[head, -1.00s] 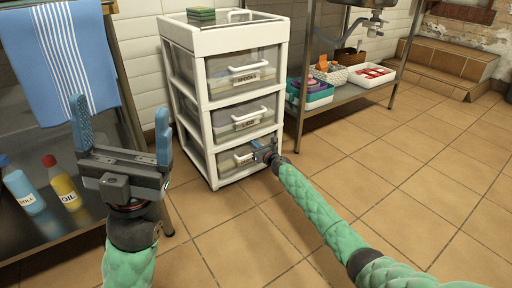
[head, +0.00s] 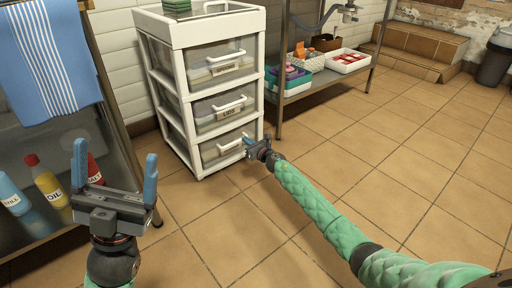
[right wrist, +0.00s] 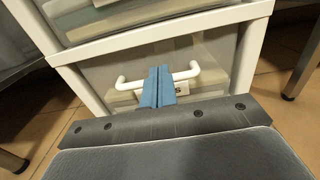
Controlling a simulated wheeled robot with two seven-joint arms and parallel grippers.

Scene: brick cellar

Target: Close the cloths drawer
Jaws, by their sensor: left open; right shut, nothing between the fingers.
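The white drawer unit (head: 203,90) stands by the tiled wall with three clear-fronted drawers. The bottom drawer (head: 210,152) has a white handle (right wrist: 127,83) and a label (right wrist: 183,88) mostly hidden behind my fingers, with only an "S" showing. Its front looks about in line with the frame; a small gap cannot be ruled out. My right gripper (head: 250,142) is shut and empty, its fingertips (right wrist: 160,72) at the middle of that handle, touching or very near. My left gripper (head: 115,190) is open and empty, in front of the left rack.
The middle drawer (head: 222,107) reads "LIDS" and looks shut, as does the top drawer (head: 218,65). Green sponges (head: 177,6) lie on top. Bottles (head: 48,185) stand on the left rack's lower shelf. A right-hand rack holds baskets (head: 310,62). Open floor (head: 400,135) lies right.

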